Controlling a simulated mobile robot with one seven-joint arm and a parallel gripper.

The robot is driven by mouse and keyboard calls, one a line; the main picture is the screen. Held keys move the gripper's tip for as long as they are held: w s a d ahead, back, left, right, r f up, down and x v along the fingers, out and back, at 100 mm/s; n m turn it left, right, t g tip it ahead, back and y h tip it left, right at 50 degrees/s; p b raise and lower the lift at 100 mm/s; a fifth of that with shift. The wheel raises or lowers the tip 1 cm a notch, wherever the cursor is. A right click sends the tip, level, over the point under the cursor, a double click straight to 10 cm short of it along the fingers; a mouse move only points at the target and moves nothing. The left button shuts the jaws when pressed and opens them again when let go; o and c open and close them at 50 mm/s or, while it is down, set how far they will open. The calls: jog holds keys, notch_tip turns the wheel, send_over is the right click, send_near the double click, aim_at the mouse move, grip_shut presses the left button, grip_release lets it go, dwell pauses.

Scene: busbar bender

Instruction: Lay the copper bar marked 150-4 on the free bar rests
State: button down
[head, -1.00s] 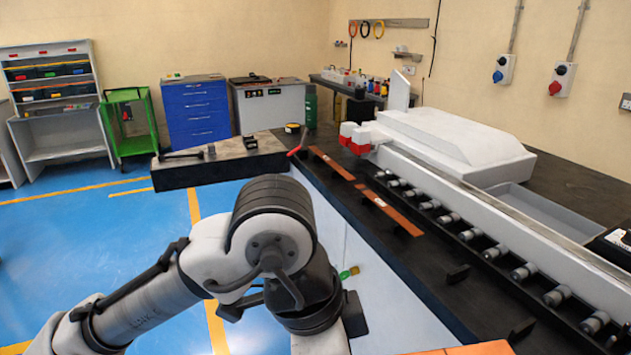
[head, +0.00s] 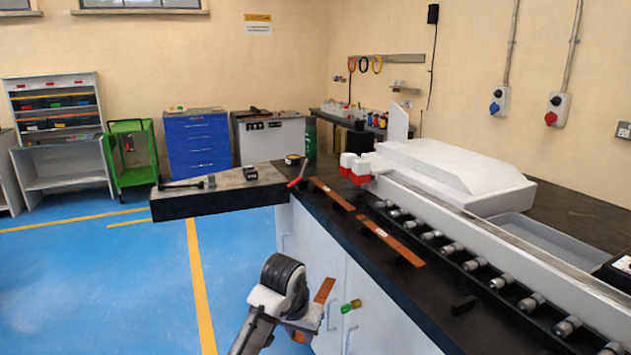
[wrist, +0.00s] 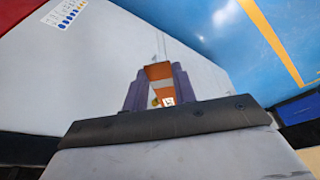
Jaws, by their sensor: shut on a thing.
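My gripper (wrist: 158,90) is shut on a copper bar (wrist: 158,71), which runs away from the jaws between two purple-grey fingers. A small white label (wrist: 168,101) shows on the bar, but its marking is too small to read. In the head view a short copper-coloured piece (head: 325,290), apparently the held bar, shows beside my arm in front of the cabinet, below the bench top. A free black bar rest (head: 463,306) stands on the dark bench top at right. Other free rests are not clearly visible.
Two copper bars lie on rests further back, a far one (head: 333,193) and a nearer one (head: 392,239). A roller row (head: 475,263) and the white bender (head: 450,165) flank them at right. The blue floor (head: 110,290) is clear at left.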

notch_tip(320, 180, down, 19)
jog(key=s+d+n, duration=0.1)
jog(key=n, duration=0.2)
jog(key=s+d+f, duration=0.1)
jog(key=s+f, duration=0.3)
jog(key=f, duration=0.4)
jog(key=s+d+f+n+y+b, duration=0.1)
jog(key=s+f, duration=0.3)
jog(key=f, duration=0.4)
jog(key=shift+s+d, duration=0.15)
jog(key=shift+s, duration=0.25)
